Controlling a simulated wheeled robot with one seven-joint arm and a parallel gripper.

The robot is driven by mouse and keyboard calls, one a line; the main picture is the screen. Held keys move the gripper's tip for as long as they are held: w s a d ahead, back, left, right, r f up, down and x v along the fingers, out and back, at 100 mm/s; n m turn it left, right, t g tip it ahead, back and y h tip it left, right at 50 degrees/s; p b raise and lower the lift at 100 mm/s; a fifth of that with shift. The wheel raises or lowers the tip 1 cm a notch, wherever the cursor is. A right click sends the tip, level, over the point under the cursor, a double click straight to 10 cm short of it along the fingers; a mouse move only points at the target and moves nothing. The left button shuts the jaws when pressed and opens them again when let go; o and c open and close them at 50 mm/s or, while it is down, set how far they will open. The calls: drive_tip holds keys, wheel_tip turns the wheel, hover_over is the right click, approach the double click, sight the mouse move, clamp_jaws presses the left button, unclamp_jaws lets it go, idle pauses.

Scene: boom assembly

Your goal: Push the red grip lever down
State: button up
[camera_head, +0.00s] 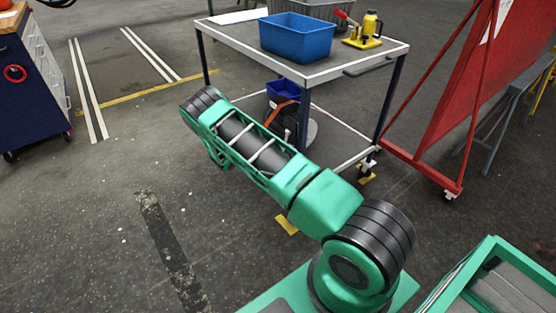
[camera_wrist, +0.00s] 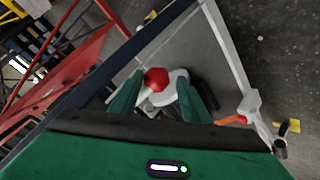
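In the wrist view a round red piece (camera_wrist: 157,79) lies between the fingertips of my gripper (camera_wrist: 160,82), in front of or on a pale rounded part (camera_wrist: 176,77). The two green fingers stand apart, so my gripper is open; contact with the red piece cannot be told. Whether this piece is the red grip lever is unclear. In the head view a red handle (camera_head: 346,18) slants up beside a yellow jack-like device (camera_head: 364,32) on the table top. My gripper does not show in the head view.
A grey table cart (camera_head: 362,62) carries a blue bin (camera_head: 297,37). A smaller blue container (camera_head: 283,89) and an orange strip (camera_head: 281,109) show below, partly hidden by my arm. A red panel frame (camera_head: 477,85) stands at right.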

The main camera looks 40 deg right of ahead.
drive_tip(key=shift+o, duration=0.3)
drive_tip(key=shift+s+r, duration=0.1)
drive_tip(key=shift+r, duration=0.05)
drive_tip(key=w+v, duration=0.1)
drive_tip(key=v, duration=0.9)
drive_tip(key=shift+s+a, duration=0.25)
drive_tip(key=shift+s, duration=0.15)
drive_tip(key=shift+r, duration=0.15)
drive_tip(key=s+d+r+m+g+y, duration=0.1)
drive_tip(key=s+d+r+g+y, duration=0.15)
drive_tip(key=s+r, duration=0.85)
drive_tip(key=s+d+r+g+y, duration=0.1)
drive_tip(key=s+r+y, duration=0.35)
drive_tip(key=r, duration=0.95)
drive_tip(key=s+a+r+n+y, duration=0.1)
drive_tip(key=s+a+r, duration=0.2)
drive_tip(key=s, duration=0.7)
drive_tip(key=s+a+r+n+t+y, duration=0.1)
drive_tip(key=s+a+r+y, duration=0.1)
drive_tip(key=s, duration=0.8)
drive_tip(key=s+a+r+t+y, duration=0.1)
drive_tip(key=s+a+r, duration=0.4)
drive_tip(key=s, duration=0.5)
drive_tip(key=shift+s+r+n, duration=0.3)
drive_tip(key=shift+r+n, duration=0.1)
drive_tip(key=shift+r, duration=0.25)
